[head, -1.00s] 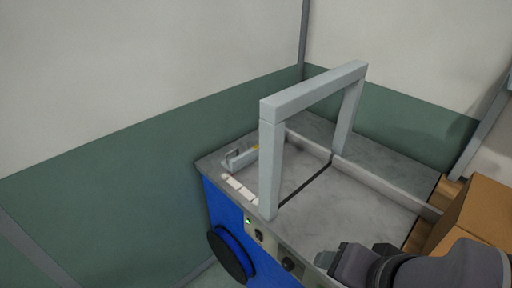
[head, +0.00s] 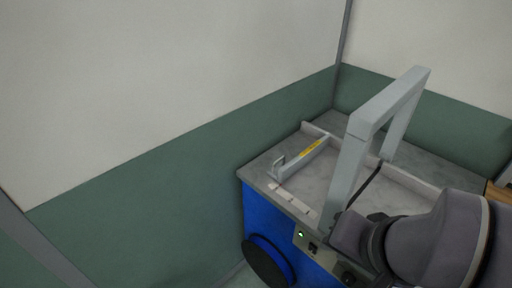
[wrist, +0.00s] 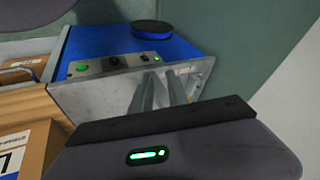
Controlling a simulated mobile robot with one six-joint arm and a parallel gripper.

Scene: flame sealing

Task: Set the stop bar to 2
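The stop bar (head: 305,157) is a grey bar with a yellow strip, lying across the left part of the sealer's metal top in the head view. A small upright handle (head: 278,163) stands at its near end. A row of pale scale marks (head: 291,197) runs along the front edge; their numbers are too small to read. My gripper (head: 346,234) is low at the front of the machine, beside the near post of the grey arch, apart from the bar. Its fingers are not clear. In the wrist view my gripper's dark body fills the bottom.
The grey arch (head: 392,98) stands over the top between the stop bar and my arm. The front panel holds a green light (head: 300,234), a switch and a knob. A cardboard box (wrist: 26,148) shows in the wrist view.

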